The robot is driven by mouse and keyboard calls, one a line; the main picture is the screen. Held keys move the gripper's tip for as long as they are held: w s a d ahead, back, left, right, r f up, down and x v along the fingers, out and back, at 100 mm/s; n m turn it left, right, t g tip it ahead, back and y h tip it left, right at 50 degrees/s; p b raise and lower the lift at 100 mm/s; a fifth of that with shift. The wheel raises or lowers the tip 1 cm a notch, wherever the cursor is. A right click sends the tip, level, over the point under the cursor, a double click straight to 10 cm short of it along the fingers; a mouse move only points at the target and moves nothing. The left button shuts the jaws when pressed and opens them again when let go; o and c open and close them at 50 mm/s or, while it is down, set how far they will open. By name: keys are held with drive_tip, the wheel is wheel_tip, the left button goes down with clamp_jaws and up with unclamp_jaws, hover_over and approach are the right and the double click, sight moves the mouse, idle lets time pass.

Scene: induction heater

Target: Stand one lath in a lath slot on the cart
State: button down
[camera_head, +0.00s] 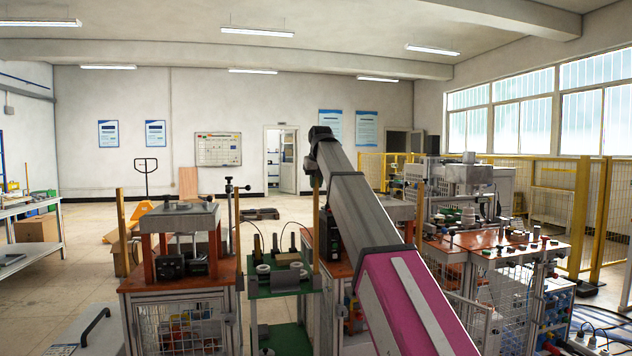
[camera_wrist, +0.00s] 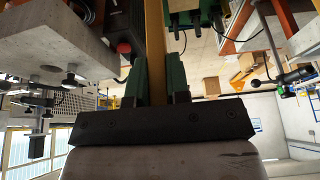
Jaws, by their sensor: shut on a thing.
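My gripper (camera_wrist: 158,75) is shut on a lath (camera_wrist: 154,35), a yellow-brown strip between its two green fingers. In the head view an upright lath (camera_head: 317,222) shows below the end of my arm, at the right edge of the green cart (camera_head: 258,312); it looks like the held one. My gripper is hardly visible there. Its lower end is near the cart, but I cannot tell whether it is in a slot. Other upright strips stand at the left bench (camera_head: 122,225), at its right side (camera_head: 237,225) and farther right (camera_head: 420,212).
The cart's top carries white and grey round parts and dark posts with cables. A bench with a grey press (camera_head: 180,216) stands close on its left. An orange-topped bench (camera_head: 338,268) is close on its right, partly behind my arm. Open floor lies behind.

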drive_tip(key=shift+f, duration=2.05)
drive_tip(key=c, duration=1)
unclamp_jaws()
drive_tip(key=shift+r, duration=0.1)
approach(316, 192)
drive_tip(key=shift+w+r, duration=0.25)
drive_tip(key=shift+w, duration=0.2)
